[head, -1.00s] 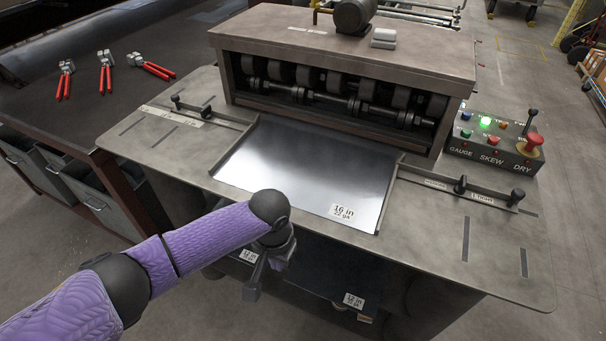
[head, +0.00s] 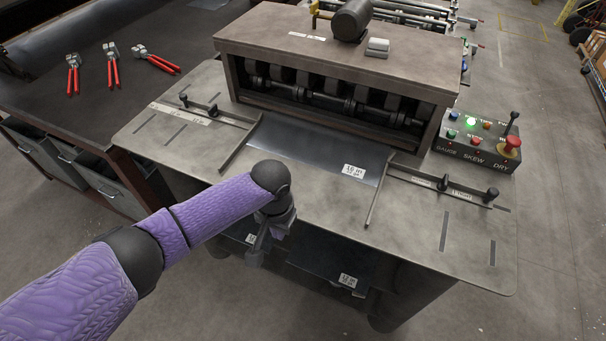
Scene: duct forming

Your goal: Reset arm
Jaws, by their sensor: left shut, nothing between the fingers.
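My left gripper (head: 256,254) hangs from the purple arm in front of the machine's front edge, pointing down. It is shut and empty, apart from the machine table and the sheet. The forming machine (head: 330,62) has a row of dark rollers in its opening. A metal sheet (head: 318,152) labelled 16 in lies between the two guides, its far part at or under the rollers. Its near edge is set well back from the table's front. My right gripper is out of view.
A control box (head: 478,150) with a green lit button, a red knob and a lever stands at the right. Several red-handled tools (head: 113,66) lie on the dark bench at left. Labelled sheets (head: 332,262) lie on a shelf below the machine table.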

